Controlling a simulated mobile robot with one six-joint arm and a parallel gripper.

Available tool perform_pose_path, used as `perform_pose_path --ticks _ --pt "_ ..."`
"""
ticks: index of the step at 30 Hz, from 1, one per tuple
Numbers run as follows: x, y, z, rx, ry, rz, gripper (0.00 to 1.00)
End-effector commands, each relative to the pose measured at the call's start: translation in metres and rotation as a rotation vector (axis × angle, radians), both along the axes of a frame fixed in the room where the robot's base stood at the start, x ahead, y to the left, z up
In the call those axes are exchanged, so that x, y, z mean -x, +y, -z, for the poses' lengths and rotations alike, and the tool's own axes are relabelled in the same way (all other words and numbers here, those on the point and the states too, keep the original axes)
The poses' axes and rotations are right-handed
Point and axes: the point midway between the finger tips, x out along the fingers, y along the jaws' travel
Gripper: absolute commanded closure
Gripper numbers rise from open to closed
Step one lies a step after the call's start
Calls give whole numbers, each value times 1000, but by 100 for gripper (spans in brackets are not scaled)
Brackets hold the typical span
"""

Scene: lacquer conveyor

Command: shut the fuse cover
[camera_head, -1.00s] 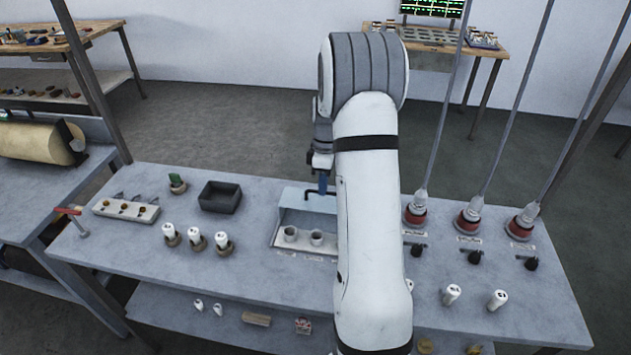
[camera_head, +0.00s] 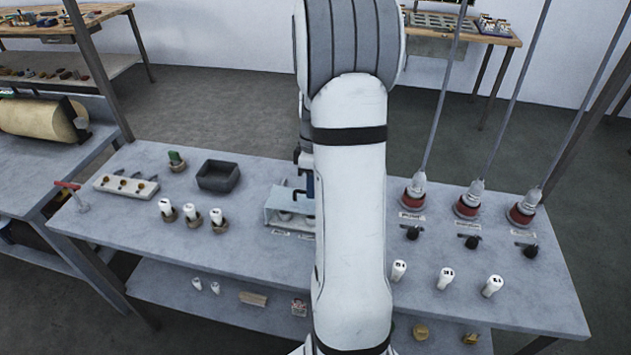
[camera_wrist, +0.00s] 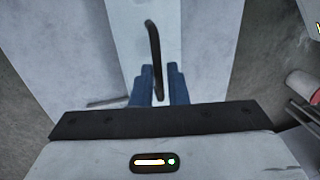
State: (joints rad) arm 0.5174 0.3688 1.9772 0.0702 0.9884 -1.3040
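The fuse cover (camera_head: 288,194) is a pale blue-grey hinged lid on the fuse box in the middle of the bench. It is partly lowered, with a gap in front. Two round fuse sockets (camera_head: 284,216) show in the gap; my arm hides the box's right part. In the wrist view, the cover is a pale panel (camera_wrist: 128,40) with a black bar handle (camera_wrist: 154,45). My gripper (camera_wrist: 159,80) has blue fingers on both sides of this handle and looks shut on it. In the head view, my gripper (camera_head: 307,186) is partly hidden behind my arm.
Three white fuses (camera_head: 189,215) stand in holders left of the box, near a dark tray (camera_head: 218,176). Three more white cylinders (camera_head: 446,279) stand at the front right. Red-based plugs (camera_head: 467,205) with cables rising from them and black switches (camera_head: 472,241) are to the right.

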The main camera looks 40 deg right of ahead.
Motion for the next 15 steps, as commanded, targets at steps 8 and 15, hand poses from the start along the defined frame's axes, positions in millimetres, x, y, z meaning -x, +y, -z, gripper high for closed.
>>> perform_pose_path --ticks 8,15 --pt "0 -1 0 1 -2 3 69" --pt "-2 -2 -4 2 -5 4 69"
